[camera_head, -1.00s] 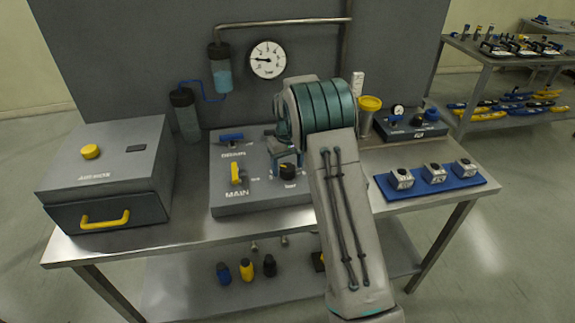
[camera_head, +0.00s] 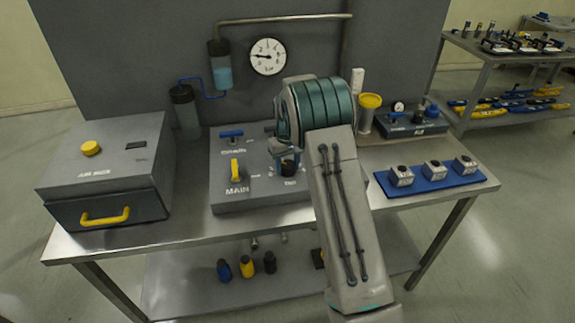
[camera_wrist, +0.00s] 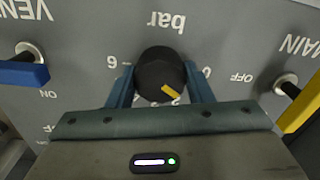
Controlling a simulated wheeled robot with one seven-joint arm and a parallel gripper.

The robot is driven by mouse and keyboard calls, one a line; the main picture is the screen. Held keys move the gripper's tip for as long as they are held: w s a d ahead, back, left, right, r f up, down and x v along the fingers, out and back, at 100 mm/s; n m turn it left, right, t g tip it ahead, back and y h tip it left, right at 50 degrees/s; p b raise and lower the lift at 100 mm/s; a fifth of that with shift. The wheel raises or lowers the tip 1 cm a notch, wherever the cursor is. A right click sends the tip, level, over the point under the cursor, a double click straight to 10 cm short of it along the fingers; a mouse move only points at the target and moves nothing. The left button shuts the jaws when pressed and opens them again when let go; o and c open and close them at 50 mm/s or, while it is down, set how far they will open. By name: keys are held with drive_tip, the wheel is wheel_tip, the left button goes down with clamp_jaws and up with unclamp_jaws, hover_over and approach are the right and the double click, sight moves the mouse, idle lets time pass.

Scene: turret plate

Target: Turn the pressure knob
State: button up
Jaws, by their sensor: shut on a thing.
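The pressure knob is a round black knob (camera_wrist: 161,72) with a yellow pointer mark, on a grey panel with a "bar" scale. In the upside-down wrist view its pointer aims to the lower right, near the 2. My gripper (camera_wrist: 160,82) has one blue finger on each side of the knob and is shut on it. In the head view my gripper (camera_head: 287,157) reaches down over the knob (camera_head: 289,169), and my arm hides the panel's right part. The round pressure gauge (camera_head: 268,57) hangs on the back wall, its needle pointing left.
The yellow MAIN lever (camera_head: 235,169) and a blue lever (camera_head: 231,133) stand left of the knob. A blue VENT lever (camera_wrist: 24,72) is close on its other side. A grey box (camera_head: 108,160) stands at left; a blue tray (camera_head: 432,189) lies at right.

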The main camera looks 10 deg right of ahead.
sight(288, 164)
drive_tip(key=m+b, duration=0.2)
drive_tip(key=m, duration=0.3)
drive_tip(key=m+b, duration=0.1)
drive_tip(key=m, duration=0.5)
idle(0.6)
drive_tip(key=o, duration=1)
drive_tip(key=shift+r+b, duration=0.1)
drive_tip(key=shift+b, duration=0.2)
wheel_tip(288, 164, up, 14)
drive_tip(key=shift+f+b, duration=0.15)
drive_tip(key=shift+b, duration=0.6)
